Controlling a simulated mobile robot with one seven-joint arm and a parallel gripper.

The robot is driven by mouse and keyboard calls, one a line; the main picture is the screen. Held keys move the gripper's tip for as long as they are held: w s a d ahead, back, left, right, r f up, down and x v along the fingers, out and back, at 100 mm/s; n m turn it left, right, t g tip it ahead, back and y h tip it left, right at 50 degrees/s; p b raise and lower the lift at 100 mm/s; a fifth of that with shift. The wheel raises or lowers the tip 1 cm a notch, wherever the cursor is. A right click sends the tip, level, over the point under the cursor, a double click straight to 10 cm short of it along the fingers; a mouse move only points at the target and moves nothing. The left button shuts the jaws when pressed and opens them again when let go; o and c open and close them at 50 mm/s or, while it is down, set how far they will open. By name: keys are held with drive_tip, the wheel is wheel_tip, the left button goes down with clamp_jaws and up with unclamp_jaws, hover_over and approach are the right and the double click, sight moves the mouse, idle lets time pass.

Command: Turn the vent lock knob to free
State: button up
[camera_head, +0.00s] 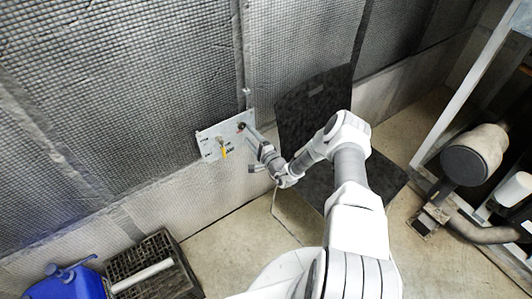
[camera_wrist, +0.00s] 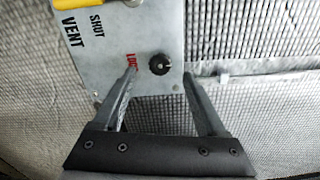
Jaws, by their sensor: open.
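The vent lock knob (camera_wrist: 160,64) is a small round black knob on a pale metal panel (camera_wrist: 100,75). Red lettering, partly hidden by a finger and reading "LOC", is beside it on the left. My gripper (camera_wrist: 159,75) is open, with one finger on either side of the knob in the wrist view; I see no contact with it. Which way the knob points is too small to tell. In the head view the panel (camera_head: 208,143) is on the wall, with my gripper (camera_head: 247,129) at its right end, by the knob (camera_head: 240,126).
A yellow-handled lever (camera_head: 223,152) is on the panel, left of the knob; its yellow handle (camera_wrist: 66,4) also shows in the wrist view. Mesh-covered padding surrounds the panel. A dark board (camera_head: 312,108) leans to the right. A black crate (camera_head: 150,270) and blue container (camera_head: 68,284) stand lower left.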

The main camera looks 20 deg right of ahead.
drive_tip(key=v, duration=1.2)
drive_tip(key=shift+s+r, duration=0.1)
drive_tip(key=shift+r, duration=0.05)
